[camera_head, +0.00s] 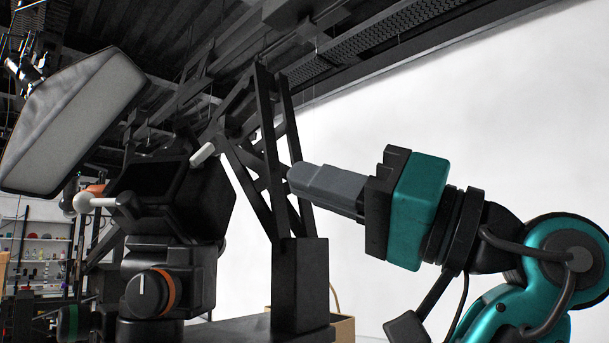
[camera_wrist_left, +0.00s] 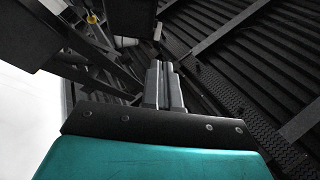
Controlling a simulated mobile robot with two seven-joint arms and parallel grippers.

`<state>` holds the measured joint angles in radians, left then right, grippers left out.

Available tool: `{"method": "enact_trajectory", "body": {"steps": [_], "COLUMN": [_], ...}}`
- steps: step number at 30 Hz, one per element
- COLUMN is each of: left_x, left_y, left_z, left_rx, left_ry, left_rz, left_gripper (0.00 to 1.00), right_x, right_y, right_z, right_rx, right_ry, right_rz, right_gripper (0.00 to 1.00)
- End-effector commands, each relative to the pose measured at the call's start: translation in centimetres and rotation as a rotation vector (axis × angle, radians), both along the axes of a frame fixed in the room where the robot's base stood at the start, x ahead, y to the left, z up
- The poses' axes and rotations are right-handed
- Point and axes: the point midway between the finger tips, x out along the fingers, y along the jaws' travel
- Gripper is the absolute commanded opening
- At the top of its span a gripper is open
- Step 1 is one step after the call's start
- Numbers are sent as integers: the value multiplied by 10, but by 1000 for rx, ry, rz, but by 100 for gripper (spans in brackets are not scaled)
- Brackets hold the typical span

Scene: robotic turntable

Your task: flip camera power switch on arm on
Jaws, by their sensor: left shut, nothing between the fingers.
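A black camera-like unit (camera_head: 175,195) is mounted on the turntable arm at the left of the head view. A small white lever (camera_head: 203,155) sticks out at its upper right edge. A white-tipped handle (camera_head: 95,202) is on its left. I cannot tell for certain which part is the power switch. My left gripper (camera_head: 291,175) has its grey fingers together and empty, pointing left toward the unit. Its tips appear right of the white lever, apart from it in the picture. In the wrist view the closed fingers (camera_wrist_left: 160,66) point up past dark framework. My right gripper is not visible.
A black lattice frame (camera_head: 262,150) rises from a black post (camera_head: 300,285) near the fingertips. A dial with an orange ring (camera_head: 150,292) is below the unit. A softbox light (camera_head: 75,120) hangs at upper left. A white backdrop (camera_head: 460,110) fills the right.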

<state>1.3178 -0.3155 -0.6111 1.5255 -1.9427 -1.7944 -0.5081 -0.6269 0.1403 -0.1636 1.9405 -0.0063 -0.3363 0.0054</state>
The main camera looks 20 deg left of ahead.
Motion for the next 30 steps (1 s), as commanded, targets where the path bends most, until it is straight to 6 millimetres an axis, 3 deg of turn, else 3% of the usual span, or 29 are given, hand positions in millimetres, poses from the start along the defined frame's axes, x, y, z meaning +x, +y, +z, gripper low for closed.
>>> {"method": "enact_trajectory", "body": {"steps": [9,15,21,30], "left_x": [1,1,1,1], "left_y": [65,94,106,107], "left_z": [27,38,42,41], "left_rx": [-1,0,0,-1], "left_ry": [-2,-1,0,0], "left_rz": [4,2,0,-1], "left_gripper": [0,0,0,0], "right_x": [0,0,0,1], "right_y": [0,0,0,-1], "right_z": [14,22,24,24], "right_rx": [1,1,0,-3], "right_ry": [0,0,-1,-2], "right_rz": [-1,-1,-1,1], "right_gripper": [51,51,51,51]}}
